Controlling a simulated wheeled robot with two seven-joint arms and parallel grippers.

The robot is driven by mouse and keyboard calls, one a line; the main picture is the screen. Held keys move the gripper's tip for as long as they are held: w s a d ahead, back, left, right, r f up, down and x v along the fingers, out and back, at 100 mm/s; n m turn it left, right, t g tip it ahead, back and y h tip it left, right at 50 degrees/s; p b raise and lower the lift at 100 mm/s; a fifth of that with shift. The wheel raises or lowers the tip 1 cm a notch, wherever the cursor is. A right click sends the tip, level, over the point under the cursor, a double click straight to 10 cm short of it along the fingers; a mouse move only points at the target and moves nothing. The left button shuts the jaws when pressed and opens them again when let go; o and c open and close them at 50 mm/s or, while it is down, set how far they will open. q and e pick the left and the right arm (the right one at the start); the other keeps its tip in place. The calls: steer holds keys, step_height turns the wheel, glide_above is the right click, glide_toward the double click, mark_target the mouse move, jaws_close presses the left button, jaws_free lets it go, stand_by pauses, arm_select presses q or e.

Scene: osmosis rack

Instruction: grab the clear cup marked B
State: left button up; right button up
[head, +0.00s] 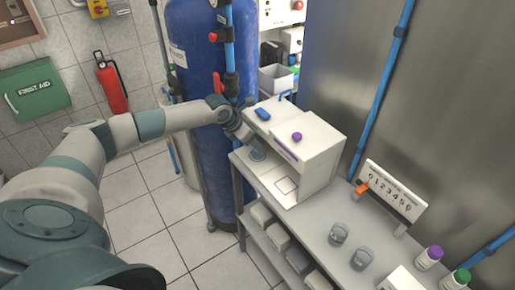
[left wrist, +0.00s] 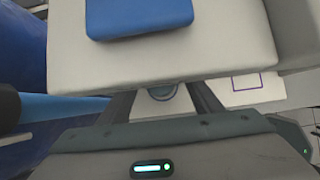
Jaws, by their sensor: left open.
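Two clear cups stand on the bench, a rear one (head: 338,234) and a front one (head: 361,259). Their markings are too small to read. My left gripper (head: 246,137) is at the left front of the white dispenser (head: 318,150), far to the left of these cups. In the left wrist view my left gripper (left wrist: 163,100) is open, its fingers partly hidden under the dispenser's overhang. A round grey-blue thing (left wrist: 163,92) shows between the fingers; it also shows below the blue knob in the head view (head: 258,155). I cannot tell whether it is a cup. My right gripper is out of view.
A numbered board (head: 393,196) with an orange slider stands behind the cups. Purple-capped (head: 429,257) and green-capped (head: 456,280) bottles stand right.

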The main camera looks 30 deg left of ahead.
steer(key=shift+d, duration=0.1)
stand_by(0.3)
arm_select(q)
steer(key=c, duration=1.1)
steer(key=shift+c, duration=0.6)
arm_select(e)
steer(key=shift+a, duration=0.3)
arm_select(q)
steer(key=shift+r, duration=0.15)
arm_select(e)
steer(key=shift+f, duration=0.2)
